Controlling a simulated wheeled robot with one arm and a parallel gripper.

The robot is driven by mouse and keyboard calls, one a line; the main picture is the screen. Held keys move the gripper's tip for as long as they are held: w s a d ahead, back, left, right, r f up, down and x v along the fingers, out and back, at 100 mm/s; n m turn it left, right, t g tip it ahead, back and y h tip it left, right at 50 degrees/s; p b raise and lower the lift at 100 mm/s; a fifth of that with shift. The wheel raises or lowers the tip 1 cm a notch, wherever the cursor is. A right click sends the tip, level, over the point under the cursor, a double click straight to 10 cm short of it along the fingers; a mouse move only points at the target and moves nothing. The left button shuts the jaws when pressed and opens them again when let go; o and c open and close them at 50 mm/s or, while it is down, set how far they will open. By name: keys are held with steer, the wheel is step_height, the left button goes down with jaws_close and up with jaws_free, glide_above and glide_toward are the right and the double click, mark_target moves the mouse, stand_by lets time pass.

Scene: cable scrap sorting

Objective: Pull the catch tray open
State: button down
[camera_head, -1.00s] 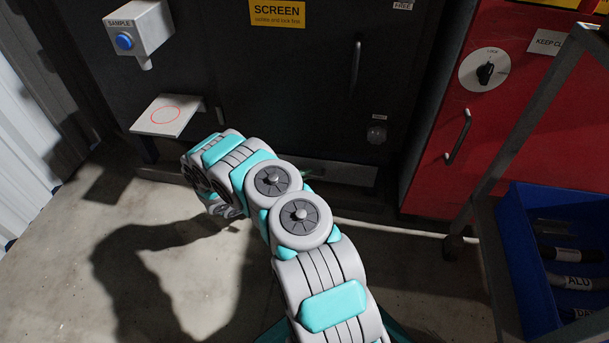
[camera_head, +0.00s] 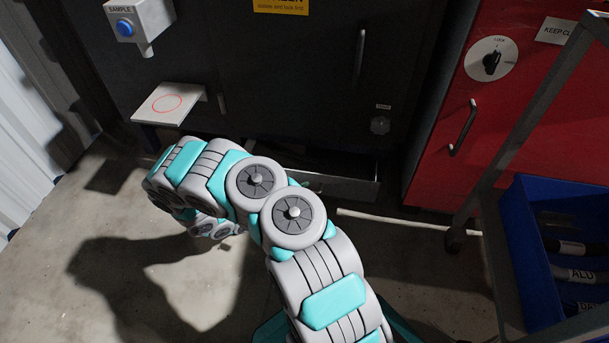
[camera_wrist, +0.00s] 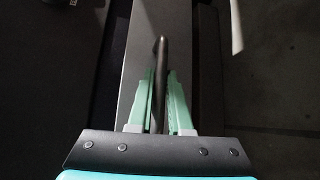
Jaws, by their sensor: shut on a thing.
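The catch tray (camera_head: 347,190) is a low grey drawer at the foot of the dark machine. It stands partly open, with a dark gap showing behind its front panel; my arm covers its left part. In the wrist view the tray's grey front (camera_wrist: 132,75) runs up the picture as a band. A dark bar handle (camera_wrist: 160,55) stands out from it. My gripper (camera_wrist: 160,78) has its two green fingers on either side of this bar and is shut on it.
A white shelf with a red circle (camera_head: 166,104) juts out at the left, below the sample box (camera_head: 138,24). A red cabinet (camera_head: 432,165) stands at the right. A blue bin (camera_head: 527,255) sits on a metal-framed rack at the right.

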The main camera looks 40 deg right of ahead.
steer(key=s+a+p, duration=0.3)
steer(key=s+a, duration=1.2)
steer(key=a, duration=0.3)
steer(key=shift+s+p, duration=0.2)
steer(key=shift+p, duration=0.2)
steer(key=c, duration=0.8)
jaws_free()
steer(key=shift+c, duration=0.2)
steer(key=a+r, duration=0.1)
steer(key=a, duration=0.6)
steer(key=shift+w+a, duration=0.35)
steer(key=shift+a, duration=0.05)
